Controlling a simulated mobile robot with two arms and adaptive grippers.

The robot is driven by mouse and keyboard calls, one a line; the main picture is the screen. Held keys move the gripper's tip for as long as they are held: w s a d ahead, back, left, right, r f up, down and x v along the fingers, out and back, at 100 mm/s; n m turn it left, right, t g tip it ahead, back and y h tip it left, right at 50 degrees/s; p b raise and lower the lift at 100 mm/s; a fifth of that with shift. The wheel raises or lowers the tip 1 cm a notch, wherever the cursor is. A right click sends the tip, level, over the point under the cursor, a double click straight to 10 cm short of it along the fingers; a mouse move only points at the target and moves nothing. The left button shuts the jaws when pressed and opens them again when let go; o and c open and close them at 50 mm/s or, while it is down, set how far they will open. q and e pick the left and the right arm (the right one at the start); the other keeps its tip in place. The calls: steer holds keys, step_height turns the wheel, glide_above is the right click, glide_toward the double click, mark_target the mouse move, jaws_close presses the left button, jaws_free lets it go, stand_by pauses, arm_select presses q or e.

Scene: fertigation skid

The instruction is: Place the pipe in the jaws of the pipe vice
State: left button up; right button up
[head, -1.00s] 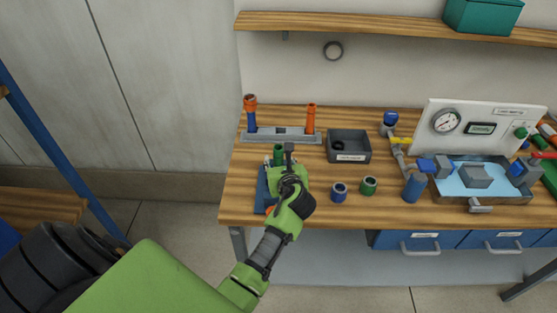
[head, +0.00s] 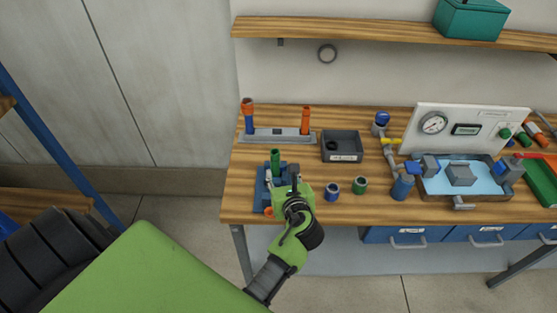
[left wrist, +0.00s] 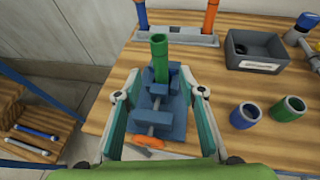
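A green pipe (head: 275,158) stands upright in the blue pipe vice (head: 262,187) at the left front of the workbench. In the left wrist view the pipe (left wrist: 159,60) rises from between the blocks of the vice (left wrist: 172,128), and its lower end is partly hidden there. The vice's orange handle (left wrist: 148,142) faces the near side. My left gripper (left wrist: 155,92) is open, its two fingers apart on either side of the vice with nothing held. In the head view the left gripper (head: 296,180) is just right and in front of the pipe. My right gripper is not in view.
Behind the vice is a grey rack (head: 285,136) with two upright pipes. A dark bin (head: 342,147), a blue ring (head: 332,189) and a green ring (head: 360,185) are to the right. A water tray (head: 435,183) and gauge panel (head: 465,128) stand further right. A shelf (head: 350,28) hangs above.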

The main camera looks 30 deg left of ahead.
arm_select(q)
steer(key=shift+v, duration=0.8)
steer(key=d+f+n+t+h, duration=0.2)
steer(key=d+f+n+h, duration=0.55)
steer(key=d+n, duration=0.3)
steer(key=s+d+f+n+g+h, duration=0.1)
steer(key=s+f+n, duration=0.1)
steer(key=s+f, duration=0.35)
steer(key=s+f+n+g, duration=0.2)
steer(key=s+f, duration=0.1)
steer(key=f, duration=0.6)
steer(key=s+d+f+n+g+h, duration=0.15)
steer(key=s+f, duration=0.25)
steer(key=f, duration=0.4)
steer(key=s+a+f+n+g, duration=0.2)
steer(key=s+f, duration=0.3)
steer(key=s, duration=0.5)
steer(key=s+a+f+n+g, duration=0.2)
steer(key=s+f+n, duration=0.2)
steer(key=s, duration=0.7)
steer(key=s+a+f+n+g, duration=0.2)
steer(key=s+f, duration=0.5)
steer(key=s, duration=0.4)
steer(key=shift+a+f+n+y, duration=0.3)
steer(key=shift+a+n, duration=0.05)
steer(key=shift+n, duration=0.05)
